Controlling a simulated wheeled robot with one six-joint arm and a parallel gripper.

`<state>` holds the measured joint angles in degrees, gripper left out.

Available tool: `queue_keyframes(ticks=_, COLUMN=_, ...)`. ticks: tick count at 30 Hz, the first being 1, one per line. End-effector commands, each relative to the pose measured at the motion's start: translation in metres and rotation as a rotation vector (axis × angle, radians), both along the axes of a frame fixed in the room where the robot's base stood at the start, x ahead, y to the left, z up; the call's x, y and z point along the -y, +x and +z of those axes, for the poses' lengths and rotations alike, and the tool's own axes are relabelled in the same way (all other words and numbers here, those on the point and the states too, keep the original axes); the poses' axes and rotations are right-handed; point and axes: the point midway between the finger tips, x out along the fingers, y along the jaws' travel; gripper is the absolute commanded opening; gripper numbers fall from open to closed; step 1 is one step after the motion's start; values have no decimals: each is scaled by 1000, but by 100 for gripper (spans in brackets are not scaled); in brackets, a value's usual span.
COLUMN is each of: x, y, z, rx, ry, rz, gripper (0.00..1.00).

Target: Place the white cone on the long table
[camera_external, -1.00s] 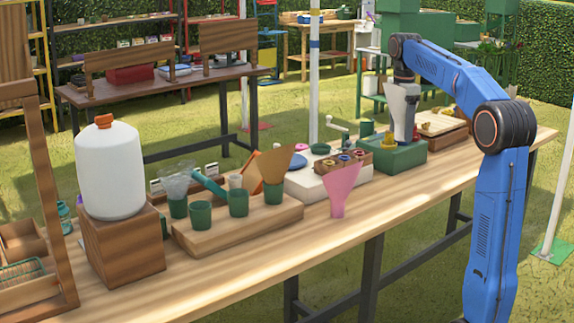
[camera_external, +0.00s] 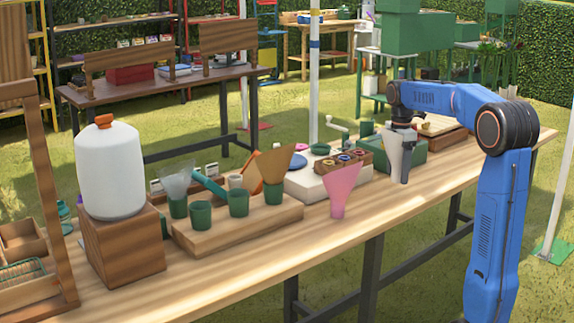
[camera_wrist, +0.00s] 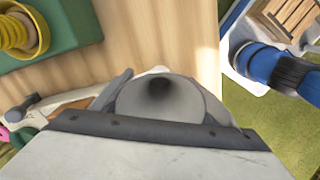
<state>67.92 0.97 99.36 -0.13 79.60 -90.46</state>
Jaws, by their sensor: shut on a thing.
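The white cone (camera_external: 394,152) is in my gripper (camera_external: 405,140), wide end up, roughly upright in the external view. Its lower tip is close to the top of the long wooden table (camera_external: 330,232); I cannot tell whether it touches. In the wrist view the cone (camera_wrist: 160,98) shows as a pale grey round mouth with a dark centre, between the fingers of my gripper (camera_wrist: 168,105). The wooden tabletop (camera_wrist: 150,40) shows beyond it. My gripper is shut on the cone.
A green box (camera_external: 420,146) stands just behind the cone. Left of it are a block with coloured rings (camera_external: 345,160) and an upright pink cone (camera_external: 342,185). A wooden board (camera_external: 240,226) bears several green cups. The front strip of the table near the gripper is clear.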

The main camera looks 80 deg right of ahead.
Motion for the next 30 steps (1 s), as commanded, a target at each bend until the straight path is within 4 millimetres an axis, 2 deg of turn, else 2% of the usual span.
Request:
queue_keyframes(ticks=7, x=0, y=0, z=-30, rx=-1, ry=3, rz=0, gripper=46)
queue_keyframes(ticks=19, x=0, y=0, z=-35, rx=0, ry=0, rz=0, gripper=46)
queue_keyframes(ticks=20, x=0, y=0, z=-35, rx=0, ry=0, rz=0, gripper=72)
queue_keyframes(ticks=21, x=0, y=0, z=-35, rx=0, ry=0, rz=0, gripper=81)
queue_keyframes(ticks=22, x=0, y=0, z=-35, rx=0, ry=0, rz=0, gripper=86)
queue_keyframes(ticks=30, x=0, y=0, z=-35, rx=0, ry=0, rz=0, gripper=86)
